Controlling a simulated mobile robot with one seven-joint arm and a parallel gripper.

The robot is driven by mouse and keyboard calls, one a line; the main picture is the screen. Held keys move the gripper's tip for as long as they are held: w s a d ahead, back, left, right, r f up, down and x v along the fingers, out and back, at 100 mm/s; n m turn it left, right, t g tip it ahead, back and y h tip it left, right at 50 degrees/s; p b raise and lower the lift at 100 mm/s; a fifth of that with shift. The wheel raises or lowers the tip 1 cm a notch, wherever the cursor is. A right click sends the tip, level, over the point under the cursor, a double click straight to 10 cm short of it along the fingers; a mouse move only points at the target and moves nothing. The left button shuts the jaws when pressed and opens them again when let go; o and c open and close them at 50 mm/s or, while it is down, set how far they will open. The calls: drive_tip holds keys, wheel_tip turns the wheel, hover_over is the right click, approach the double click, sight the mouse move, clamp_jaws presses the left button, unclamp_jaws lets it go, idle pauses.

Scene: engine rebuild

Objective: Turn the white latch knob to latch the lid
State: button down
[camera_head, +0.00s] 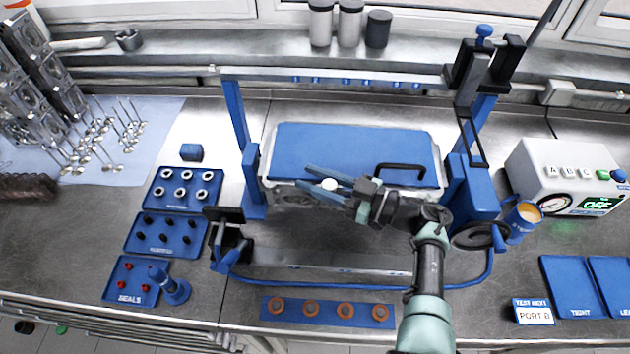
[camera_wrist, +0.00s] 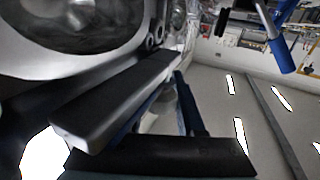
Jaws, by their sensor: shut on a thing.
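The blue lid (camera_head: 340,142) with its black handle (camera_head: 400,166) lies flat on a metal box inside the blue frame. The white latch knob (camera_head: 329,184) shows at the box's front side, left of the handle. My gripper (camera_head: 304,177) reaches in from the right, and its two long blue fingers are closed on the knob. The knob's turn angle is not clear. In the wrist view, my gripper's fingers (camera_wrist: 112,125) run across the picture. A bright white patch lies by the tips at lower left; I cannot tell if it is the knob.
The blue frame's left post (camera_head: 237,115) and right post (camera_head: 482,112) flank the box. Blue trays of small parts (camera_head: 160,233) stand at left. A blue strip with copper-colored rings (camera_head: 270,309) lies in front. A white tester (camera_head: 560,175) and a cup (camera_head: 523,218) stand at right.

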idle(0.3)
drive_tip(key=c, duration=0.5)
unclamp_jaws()
drive_tip(key=shift+c, duration=0.2)
drive_tip(key=b+v, duration=0.3)
drive_tip(key=v, duration=1)
